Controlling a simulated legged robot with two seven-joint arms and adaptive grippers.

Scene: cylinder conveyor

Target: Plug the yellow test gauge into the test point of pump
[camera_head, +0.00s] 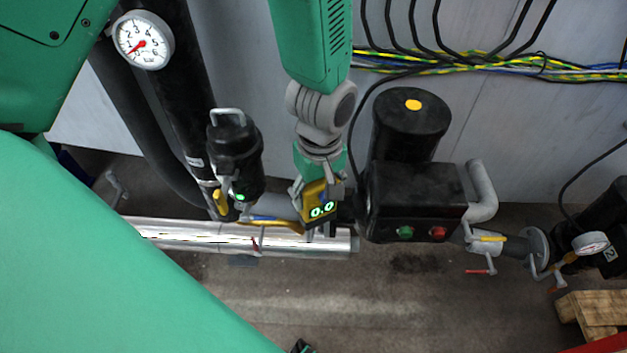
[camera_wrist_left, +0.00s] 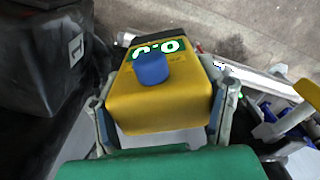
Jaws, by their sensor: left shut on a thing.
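The yellow test gauge (camera_head: 316,207) has a lit green double-zero display on its face. In the left wrist view the yellow gauge (camera_wrist_left: 160,108) shows a blue round knob on top. My left gripper (camera_head: 320,200) is shut on the gauge, with one finger on each side. The gauge is held just left of the black pump (camera_head: 415,200), which has green and red buttons and a yellow-capped cylinder. The pump's test point cannot be made out. My right gripper cannot be made out.
A silver pipe (camera_head: 190,236) runs low behind the gauge. A black handled canister (camera_head: 235,160) stands to the left. A dial gauge (camera_head: 143,40) sits on a black pipe at upper left. Cables (camera_head: 480,60) run along the wall. A wooden pallet (camera_head: 598,312) lies at lower right.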

